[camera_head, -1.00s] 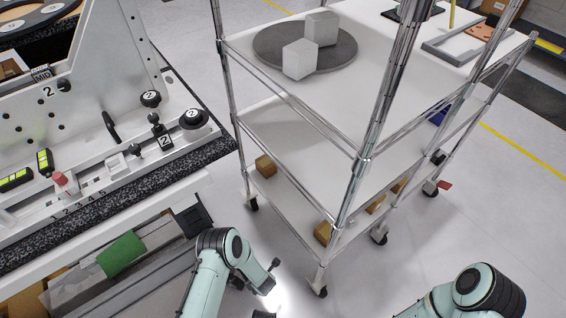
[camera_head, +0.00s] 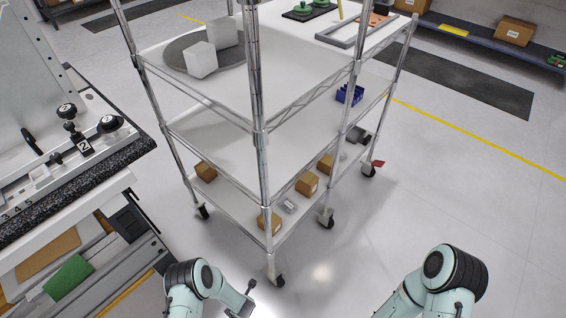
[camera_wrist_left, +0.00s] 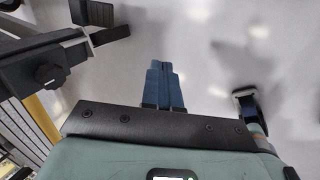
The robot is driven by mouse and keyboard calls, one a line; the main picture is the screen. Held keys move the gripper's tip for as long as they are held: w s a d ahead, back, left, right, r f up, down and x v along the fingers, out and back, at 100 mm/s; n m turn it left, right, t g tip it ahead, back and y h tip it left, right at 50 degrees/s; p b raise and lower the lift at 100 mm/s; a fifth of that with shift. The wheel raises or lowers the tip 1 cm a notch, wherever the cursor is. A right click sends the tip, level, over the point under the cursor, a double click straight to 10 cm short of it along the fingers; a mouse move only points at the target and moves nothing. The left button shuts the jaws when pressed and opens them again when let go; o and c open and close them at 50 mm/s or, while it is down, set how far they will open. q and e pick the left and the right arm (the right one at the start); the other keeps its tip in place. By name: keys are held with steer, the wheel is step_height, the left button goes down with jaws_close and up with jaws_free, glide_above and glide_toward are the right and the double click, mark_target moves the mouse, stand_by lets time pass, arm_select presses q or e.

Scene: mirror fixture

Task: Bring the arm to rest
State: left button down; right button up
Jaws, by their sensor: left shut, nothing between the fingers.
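My left gripper (camera_wrist_left: 163,85) shows in the left wrist view with its blue fingers together and nothing between them. It is over bare grey floor. In the head view my left arm (camera_head: 205,285) comes in at the bottom edge, bent, between the workbench and the cart; its gripper is below the frame. My right arm (camera_head: 440,280) shows at the bottom right, over open floor. Its gripper is out of view.
A wire-frame cart (camera_head: 200,133) stands ahead, with white blocks on a grey disc on top and small boxes below. A fixture bench (camera_head: 95,185) with a black speckled edge is at left. The floor (camera_head: 490,220) at right is clear.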

arm_select(q)
steer(key=s+d+r+m+g+h, duration=0.1)
steer(key=s+d+r+m+h, duration=0.15)
steer(key=s+r+m, duration=0.75)
steer(key=s+d+r+m+g+h, duration=0.15)
steer(key=s+r+m+h, duration=0.3)
steer(key=m, duration=0.95)
steer(key=s+d+r+p, duration=0.1)
steer(key=s+r+p, duration=0.1)
steer(key=r+p, duration=0.6)
steer(key=s+d+r+g+p, duration=0.1)
steer(key=s+r+p, duration=0.1)
steer(key=r+p, duration=0.6)
steer(key=shift+s+r+p, duration=0.3)
steer(key=shift+r+p, duration=0.1)
steer(key=shift+p, duration=0.05)
arm_select(e)
steer(key=s+a+r+g, duration=0.1)
steer(key=s+r, duration=0.1)
steer(key=r, duration=0.6)
steer(key=s+a+r+g, duration=0.1)
steer(key=s+r, duration=0.1)
steer(key=r, duration=0.6)
steer(key=shift+s+a+r+n+y, duration=0.2)
steer(key=shift+r+n+y, duration=0.1)
steer(key=shift+r, duration=0.1)
arm_select(q)
steer(key=shift+s+d+f+g, duration=0.1)
steer(key=shift+g, duration=0.15)
